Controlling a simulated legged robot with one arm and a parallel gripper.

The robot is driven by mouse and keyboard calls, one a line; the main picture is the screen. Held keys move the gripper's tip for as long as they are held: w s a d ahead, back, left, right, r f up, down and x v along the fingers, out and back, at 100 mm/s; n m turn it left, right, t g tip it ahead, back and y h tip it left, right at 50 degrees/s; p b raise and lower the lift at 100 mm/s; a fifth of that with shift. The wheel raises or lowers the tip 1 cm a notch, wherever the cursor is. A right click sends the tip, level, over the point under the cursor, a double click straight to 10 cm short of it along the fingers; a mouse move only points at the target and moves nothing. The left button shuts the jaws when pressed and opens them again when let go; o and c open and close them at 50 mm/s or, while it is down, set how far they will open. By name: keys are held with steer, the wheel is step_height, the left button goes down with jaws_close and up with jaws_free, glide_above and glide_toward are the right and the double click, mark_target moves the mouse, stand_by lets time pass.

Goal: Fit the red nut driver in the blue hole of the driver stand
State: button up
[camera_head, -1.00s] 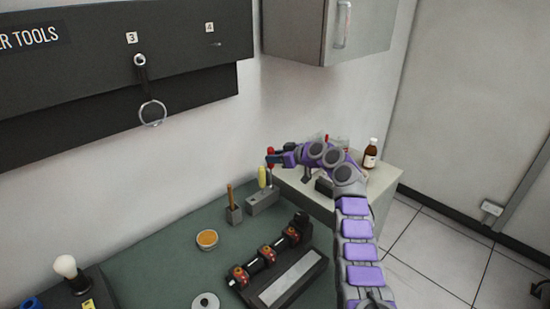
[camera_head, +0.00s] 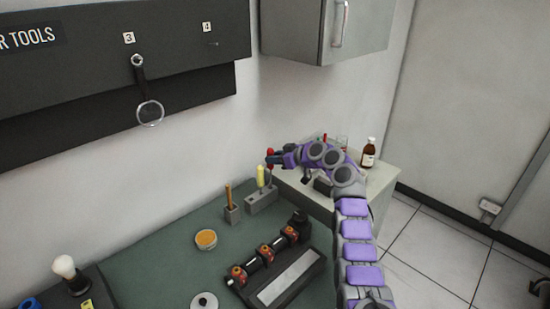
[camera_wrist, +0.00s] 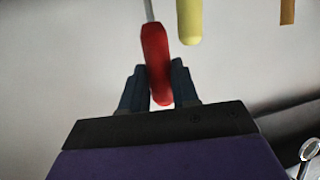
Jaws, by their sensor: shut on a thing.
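The red nut driver shows in the wrist view (camera_wrist: 155,58), its red handle between the two fingers and its metal shaft running to the top edge. In the head view its red handle (camera_head: 270,154) is small beside the fingertips. My gripper (camera_wrist: 158,85) is shut on the red handle; it also shows in the head view (camera_head: 272,160), over the right end of the driver stand. The grey driver stand (camera_head: 260,203) is on the green bench and holds a yellow-handled driver (camera_head: 261,176). The blue hole and the driver's tip cannot be made out.
A small grey block with an orange-brown stick (camera_head: 229,196) stands left of the stand. An orange dish (camera_head: 206,239) and a black fixture (camera_head: 275,268) lie nearer. A brown bottle (camera_head: 368,153) stands on the cabinet at right. The wall is close behind the stand.

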steer(key=shift+a+f, duration=0.1)
steer(key=shift+f, duration=0.9)
steer(key=shift+f+b, duration=0.45)
steer(key=shift+f, duration=0.2)
steer(key=shift+f+b, duration=0.6)
steer(key=shift+f, duration=0.8)
stand_by(0.6)
steer(key=o, duration=1.5)
steer(key=shift+o, duration=0.2)
steer(key=shift+r, duration=0.15)
